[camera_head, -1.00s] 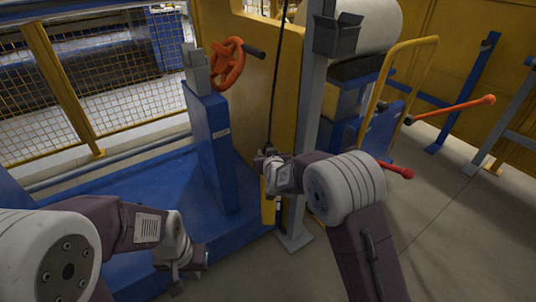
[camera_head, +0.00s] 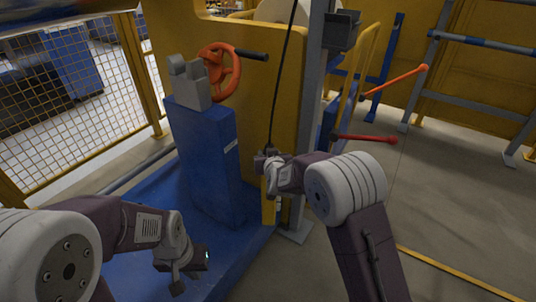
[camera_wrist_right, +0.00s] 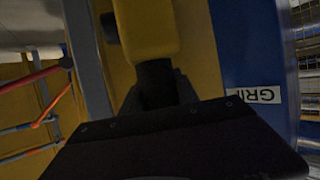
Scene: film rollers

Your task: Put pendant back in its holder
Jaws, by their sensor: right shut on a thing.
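The yellow pendant (camera_head: 268,205) hangs upright on a black cable (camera_head: 282,75), partly hidden by my right gripper (camera_head: 268,163). The right gripper is shut on the pendant's dark upper end. In the right wrist view the pendant's yellow body (camera_wrist_right: 145,30) and its dark end (camera_wrist_right: 157,82) show at the jaws. A grey open-topped box (camera_head: 342,30), which looks like the holder, is fixed high on a grey post (camera_head: 312,100), above and right of the pendant. My left gripper (camera_head: 185,273) is low at the left and holds nothing visible; its jaw opening is unclear.
A blue pedestal (camera_head: 205,150) with an orange handwheel (camera_head: 222,72) stands left of the pendant. A yellow panel (camera_head: 265,100) is behind the cable. Red-tipped levers (camera_head: 365,138) stick out right of the post. Open floor (camera_head: 460,210) lies to the right.

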